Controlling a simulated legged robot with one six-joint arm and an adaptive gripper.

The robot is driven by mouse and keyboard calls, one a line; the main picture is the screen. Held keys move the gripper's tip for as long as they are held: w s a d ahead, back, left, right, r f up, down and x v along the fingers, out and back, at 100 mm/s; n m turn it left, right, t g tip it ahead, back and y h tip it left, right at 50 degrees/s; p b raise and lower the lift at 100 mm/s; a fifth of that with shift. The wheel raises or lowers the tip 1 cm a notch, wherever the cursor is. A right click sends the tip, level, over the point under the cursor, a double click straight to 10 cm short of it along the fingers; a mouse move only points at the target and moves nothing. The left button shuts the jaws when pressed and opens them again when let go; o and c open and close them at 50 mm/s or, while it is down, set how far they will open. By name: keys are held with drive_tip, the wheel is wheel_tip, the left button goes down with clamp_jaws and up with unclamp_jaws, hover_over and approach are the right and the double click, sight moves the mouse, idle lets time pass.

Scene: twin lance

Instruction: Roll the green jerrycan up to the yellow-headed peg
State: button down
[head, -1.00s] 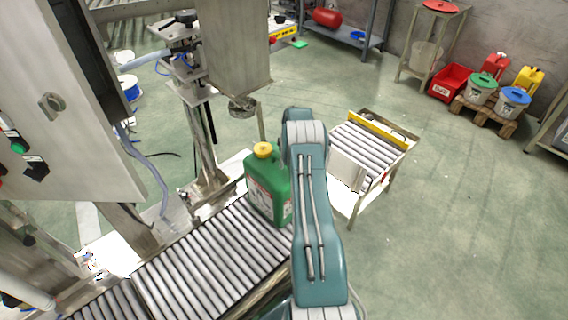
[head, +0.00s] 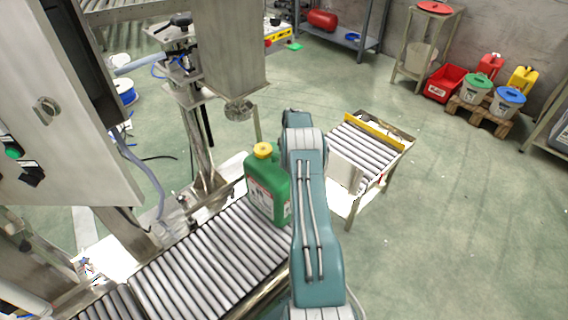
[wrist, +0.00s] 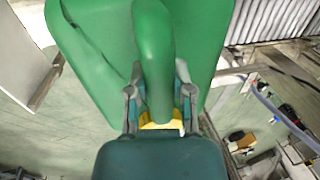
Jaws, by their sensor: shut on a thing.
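The green jerrycan (head: 266,190) with a yellow cap (head: 263,150) stands upright on the roller conveyor (head: 205,260), at its far end beside my arm. In the wrist view the green jerrycan (wrist: 95,50) fills the top, and its handle runs between the two fingers of my gripper (wrist: 158,95). My gripper is shut on this handle. A yellow part shows between the fingers; I cannot tell what it belongs to. In the head view my arm hides the gripper. I cannot make out a yellow-headed peg in either view.
A metal filling head (head: 238,108) hangs beyond the jerrycan. A control cabinet (head: 60,120) stands at left. A second roller table (head: 365,150) with a yellow bar lies beyond my arm at right.

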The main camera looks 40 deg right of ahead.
drive_tip(key=shift+s+d+f, duration=0.15)
drive_tip(key=shift+d+f, duration=0.2)
idle(0.3)
unclamp_jaws()
drive_tip(key=shift+d, duration=0.1)
drive_tip(key=shift+r, duration=0.1)
drive_tip(key=shift+r, duration=0.15)
idle(0.6)
wheel_tip(320, 180, up, 12)
drive_tip(key=d, duration=0.2)
drive_tip(key=shift+w+d+f, duration=0.2)
drive_tip(key=shift+d+f, duration=0.05)
